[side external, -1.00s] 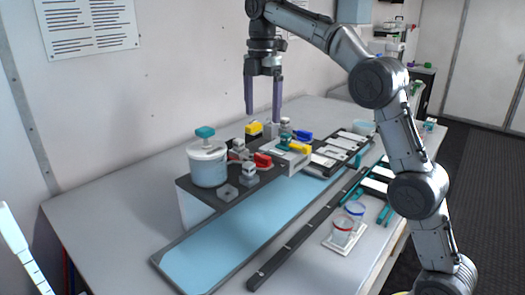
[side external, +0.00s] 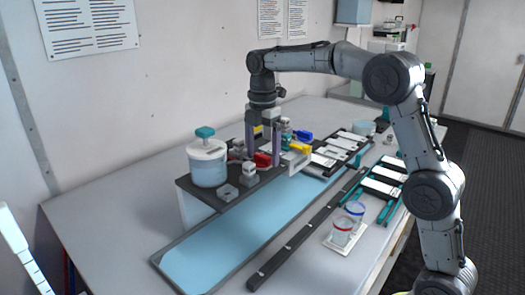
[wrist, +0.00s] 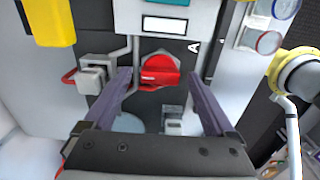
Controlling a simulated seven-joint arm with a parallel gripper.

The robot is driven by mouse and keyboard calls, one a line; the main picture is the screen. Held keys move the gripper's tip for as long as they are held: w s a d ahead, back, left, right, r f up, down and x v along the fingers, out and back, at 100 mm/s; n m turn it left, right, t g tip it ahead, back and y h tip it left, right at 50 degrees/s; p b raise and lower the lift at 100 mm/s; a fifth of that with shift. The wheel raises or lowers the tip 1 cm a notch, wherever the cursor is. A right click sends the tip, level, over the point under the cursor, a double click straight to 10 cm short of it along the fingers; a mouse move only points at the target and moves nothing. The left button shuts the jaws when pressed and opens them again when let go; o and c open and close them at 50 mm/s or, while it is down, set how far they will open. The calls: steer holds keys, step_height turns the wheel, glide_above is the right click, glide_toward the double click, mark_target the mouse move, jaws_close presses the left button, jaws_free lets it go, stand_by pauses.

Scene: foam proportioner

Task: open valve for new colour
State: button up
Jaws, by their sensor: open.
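A red valve handle (side external: 262,160) sits on the dark raised deck (side external: 205,193). In the wrist view the red handle (wrist: 150,76) shows near the middle, beside a letter A on the panel. My gripper (side external: 264,156) is low over the deck with its two purple-grey fingers pointing down. In the wrist view the open gripper (wrist: 157,76) has one finger on each side of the red handle, with gaps visible. I cannot tell how far down the fingers reach around it. A yellow handle (side external: 301,148) and a blue handle (side external: 303,136) stand to the right.
A white tank (side external: 208,168) with a teal cap (side external: 204,132) stands at the deck's left. A metal fitting (side external: 249,174) is close in front of my fingers. Red-rimmed (side external: 342,232) and blue-rimmed (side external: 355,209) cups stand at the front right. The left table area is clear.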

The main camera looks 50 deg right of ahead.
steer(key=shift+c, duration=0.3)
steer(key=c, duration=1.3)
steer(key=m, duration=0.4)
steer(key=shift+r+m, duration=0.1)
steer(key=shift+m, duration=0.2)
steer(key=m, duration=0.4)
steer(key=shift+m, duration=0.3)
steer(key=m, duration=0.4)
steer(key=shift+m, duration=2.4)
